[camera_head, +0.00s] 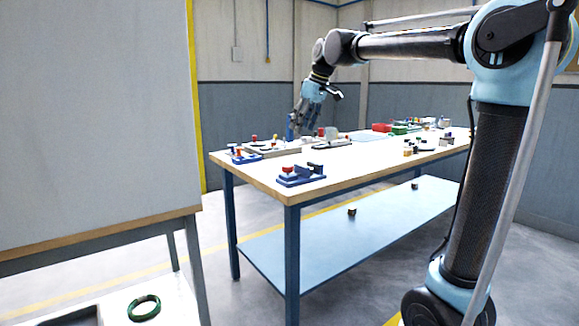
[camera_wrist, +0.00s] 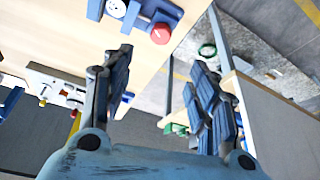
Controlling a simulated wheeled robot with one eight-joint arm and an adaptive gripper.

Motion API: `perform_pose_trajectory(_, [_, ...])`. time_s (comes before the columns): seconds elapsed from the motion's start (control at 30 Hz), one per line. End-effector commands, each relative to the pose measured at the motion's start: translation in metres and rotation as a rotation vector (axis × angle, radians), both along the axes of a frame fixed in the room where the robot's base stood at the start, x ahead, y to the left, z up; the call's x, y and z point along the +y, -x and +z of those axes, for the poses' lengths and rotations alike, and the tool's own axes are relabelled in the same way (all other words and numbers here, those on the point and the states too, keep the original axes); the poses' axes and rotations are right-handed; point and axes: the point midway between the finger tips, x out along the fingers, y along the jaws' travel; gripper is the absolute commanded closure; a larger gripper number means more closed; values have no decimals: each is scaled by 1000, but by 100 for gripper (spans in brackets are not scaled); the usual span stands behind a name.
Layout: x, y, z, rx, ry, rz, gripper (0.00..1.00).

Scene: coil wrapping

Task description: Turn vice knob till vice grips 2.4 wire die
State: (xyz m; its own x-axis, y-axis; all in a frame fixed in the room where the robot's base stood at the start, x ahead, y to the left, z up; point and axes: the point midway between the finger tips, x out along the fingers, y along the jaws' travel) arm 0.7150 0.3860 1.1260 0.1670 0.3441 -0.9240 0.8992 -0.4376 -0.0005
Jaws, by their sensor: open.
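A blue vice (camera_head: 301,179) with a red knob (camera_head: 287,169) sits at the near corner of the table. A second blue vice (camera_head: 244,157) with a red knob stands at the table's left edge. In the wrist view, a blue vice (camera_wrist: 164,10) with a red knob (camera_wrist: 160,33) lies beyond the fingertips, with a round white piece (camera_wrist: 115,8) beside it. Which head-view vice this is, and whether that piece is the die, I cannot tell. My gripper (camera_wrist: 161,60) is open and empty, apart from the knob; in the head view it hangs over the table's far left side (camera_head: 305,118).
The table (camera_head: 345,182) also carries a grey fixture (camera_head: 272,149), red and green boxes (camera_head: 400,129) and small blocks (camera_head: 420,146). A green ring (camera_head: 144,307) lies on a separate surface at lower left. A large pale panel (camera_head: 95,110) stands at left.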

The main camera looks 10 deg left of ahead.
Motion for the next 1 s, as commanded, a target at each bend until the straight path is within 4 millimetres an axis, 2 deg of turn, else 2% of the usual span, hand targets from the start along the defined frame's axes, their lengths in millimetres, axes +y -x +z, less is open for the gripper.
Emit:
perform_pose_trajectory(0.23, [8, -4, -23, -1, -2, 1, 46])
perform_pose_trajectory(0.8, [43, -21, -115, 0, -1, 1, 46])
perform_pose_trajectory(1.0, [53, -26, -142, 0, -1, 0, 46])
